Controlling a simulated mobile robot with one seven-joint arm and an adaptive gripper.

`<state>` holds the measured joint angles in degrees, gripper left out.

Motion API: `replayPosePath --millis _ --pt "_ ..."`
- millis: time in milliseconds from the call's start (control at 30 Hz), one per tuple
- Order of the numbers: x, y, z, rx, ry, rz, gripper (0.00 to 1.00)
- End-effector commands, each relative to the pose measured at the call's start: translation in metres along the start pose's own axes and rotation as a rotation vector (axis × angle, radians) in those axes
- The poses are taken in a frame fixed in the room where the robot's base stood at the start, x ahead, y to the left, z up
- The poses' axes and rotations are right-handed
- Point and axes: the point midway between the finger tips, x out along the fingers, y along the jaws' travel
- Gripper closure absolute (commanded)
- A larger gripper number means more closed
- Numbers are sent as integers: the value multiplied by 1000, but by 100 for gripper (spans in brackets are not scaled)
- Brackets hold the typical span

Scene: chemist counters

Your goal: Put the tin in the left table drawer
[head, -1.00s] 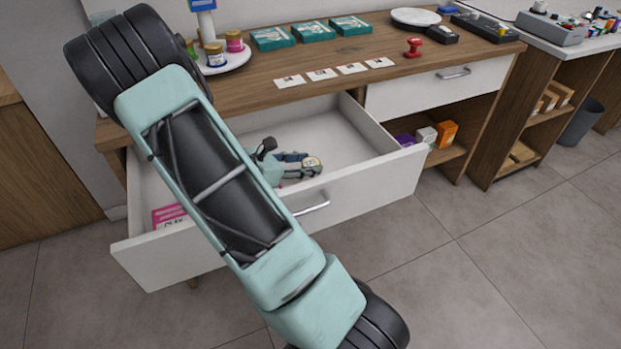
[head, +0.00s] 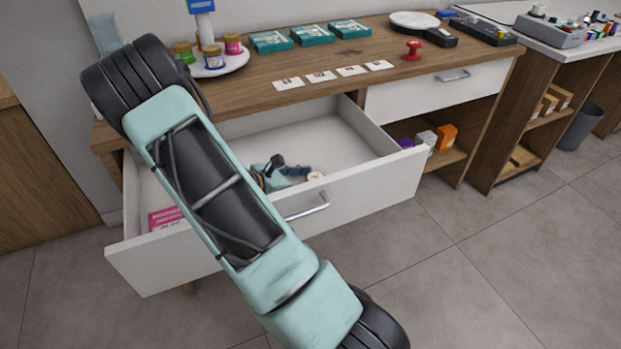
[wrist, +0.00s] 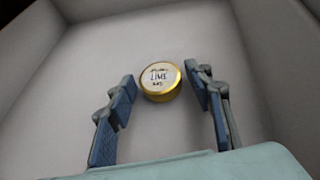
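The tin (wrist: 160,80) is small, round and gold with a white label that reads "LIME" in the wrist view. It rests on the floor of the open left drawer (head: 372,187); in the head view the tin (head: 316,176) shows partly, just above the drawer's front panel. My gripper (wrist: 160,74) is inside the drawer, with its two blue-grey fingers spread. The tin lies between and slightly beyond the fingertips, with a gap on both sides. In the head view my gripper (head: 301,174) is partly hidden by my arm.
A pink box (head: 165,217) lies at the drawer's left end. On the tabletop are several small tins on a white round plate (head: 238,66), teal boxes (head: 311,35), white cards (head: 321,76) and a red stamp (head: 412,50). The right drawer (head: 435,92) is shut. The drawer's right part is free.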

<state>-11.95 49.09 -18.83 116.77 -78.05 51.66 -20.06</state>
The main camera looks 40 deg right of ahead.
Motion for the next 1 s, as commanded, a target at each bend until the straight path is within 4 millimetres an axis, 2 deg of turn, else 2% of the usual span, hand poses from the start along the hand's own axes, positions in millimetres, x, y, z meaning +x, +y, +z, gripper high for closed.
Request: replayPosePath --millis 333,433,800,1000 --pt "-1 0 2 0 0 0 46" --pt "-9 1 3 -1 1 3 46" --pt "-85 1 4 0 0 4 46" --pt "-113 1 3 0 0 3 46"
